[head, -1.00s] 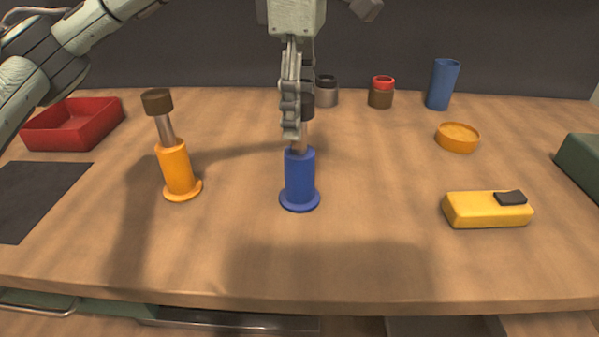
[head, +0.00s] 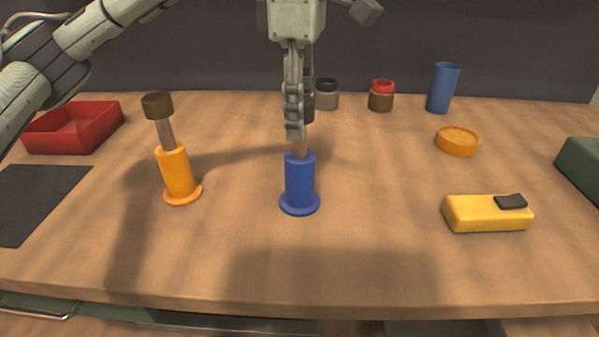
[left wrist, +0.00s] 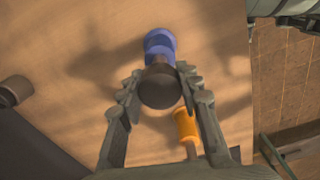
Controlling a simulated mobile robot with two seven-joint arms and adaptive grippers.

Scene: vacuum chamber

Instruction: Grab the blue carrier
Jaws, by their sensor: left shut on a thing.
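The blue carrier (head: 300,180) stands upright on the table in the middle of the head view, a blue cylinder with a wide foot, a thin stem and a dark top. My left gripper (head: 296,125) comes down on it from above and is shut on its upper part. In the left wrist view the blue carrier's blue body (left wrist: 160,43) shows beyond its dark top, with the fingers of my left gripper (left wrist: 160,85) on both sides. The fingers partly hide the stem and top in the head view. My right gripper is not in view.
An orange carrier (head: 176,172) with a dark top stands to the left. A red tray (head: 72,137) and dark mat (head: 36,202) are farther left. A yellow case (head: 475,213), orange dish (head: 457,145) and blue cup (head: 441,88) are to the right. The front middle is clear.

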